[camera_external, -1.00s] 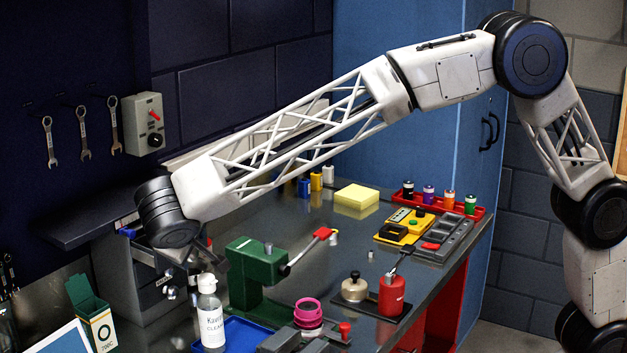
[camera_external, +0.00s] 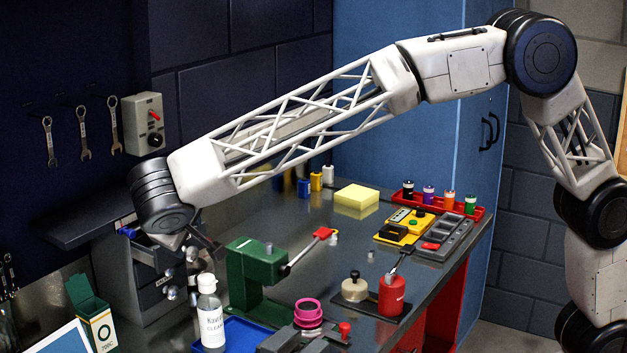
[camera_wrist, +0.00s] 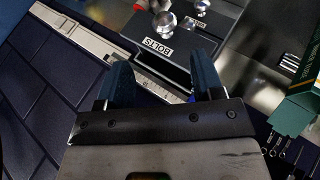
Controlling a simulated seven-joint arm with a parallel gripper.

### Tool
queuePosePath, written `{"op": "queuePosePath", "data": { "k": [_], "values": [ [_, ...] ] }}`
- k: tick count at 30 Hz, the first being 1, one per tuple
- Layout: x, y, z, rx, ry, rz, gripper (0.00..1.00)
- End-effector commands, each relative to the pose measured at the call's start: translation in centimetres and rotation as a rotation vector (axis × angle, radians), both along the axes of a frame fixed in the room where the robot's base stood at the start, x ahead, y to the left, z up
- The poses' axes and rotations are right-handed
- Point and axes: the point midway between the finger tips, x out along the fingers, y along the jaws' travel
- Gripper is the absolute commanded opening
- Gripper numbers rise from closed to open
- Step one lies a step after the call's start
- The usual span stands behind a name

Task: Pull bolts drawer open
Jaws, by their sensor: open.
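The grey drawer cabinet (camera_external: 112,285) stands at the left end of the bench. Its top drawer (camera_external: 160,252) sticks partly out of the body, and the drawers below are flush. In the wrist view the BOLTS label (camera_wrist: 159,47) shows upside down on a drawer front with a silver knob (camera_wrist: 164,24), and a dark gap shows behind that front. My gripper (camera_wrist: 163,72) is open, its two dark fingers apart with nothing held between them. It is above the drawer, apart from the knob. In the external view my wrist hides part of the drawer and most of the fingers.
A dark shelf (camera_external: 85,222) juts from the wall behind. The middle of the bench is fairly clear.

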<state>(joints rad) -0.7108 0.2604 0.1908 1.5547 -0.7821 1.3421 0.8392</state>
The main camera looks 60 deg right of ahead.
Motion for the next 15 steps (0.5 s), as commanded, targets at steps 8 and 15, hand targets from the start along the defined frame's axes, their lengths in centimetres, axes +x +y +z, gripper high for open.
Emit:
{"op": "queuePosePath", "data": {
  "k": [8,15],
  "values": [
    [0.0,0.0,4.2,0.003,-0.002,-0.001,0.61],
    [-0.6,0.4,2.8,0.08,0.036,0.04,0.61]
  ]
}}
